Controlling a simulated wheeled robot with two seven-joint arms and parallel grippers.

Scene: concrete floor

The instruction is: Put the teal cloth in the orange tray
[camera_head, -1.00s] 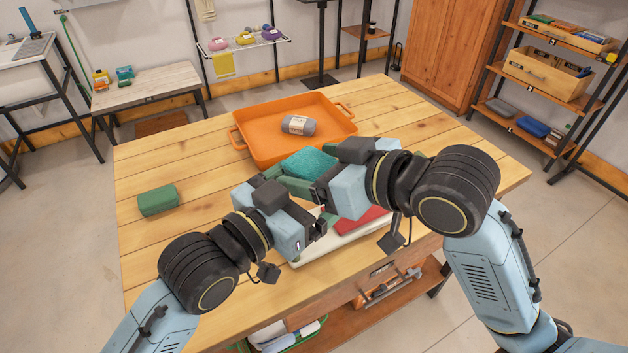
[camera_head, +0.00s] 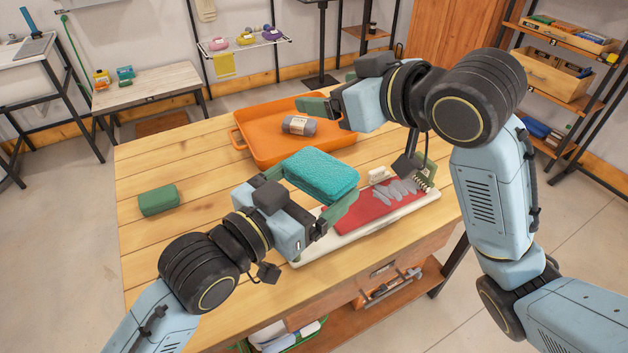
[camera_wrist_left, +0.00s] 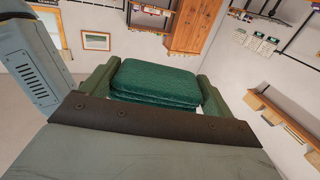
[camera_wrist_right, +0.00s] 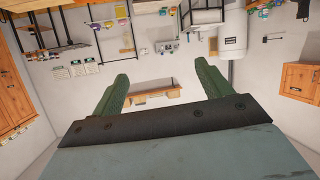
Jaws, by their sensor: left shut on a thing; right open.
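The teal cloth (camera_head: 322,172) is a folded, textured block. My left gripper (camera_head: 312,196) is shut on it and holds it in front of the orange tray. In the left wrist view the cloth (camera_wrist_left: 155,84) sits between the two green fingers. The orange tray (camera_head: 262,150) lies at the back of the table with a grey wrapped roll (camera_head: 299,125) in it. My right gripper (camera_head: 322,106) is open and empty, near the tray's right side. In the right wrist view its fingers (camera_wrist_right: 160,88) are spread with nothing between them.
A white board with a red cloth (camera_head: 372,212) and grey pieces lies at the table's front right, partly behind my left gripper. A green block (camera_head: 158,200) lies at the table's left. The wooden table (camera_head: 185,235) is clear around that block.

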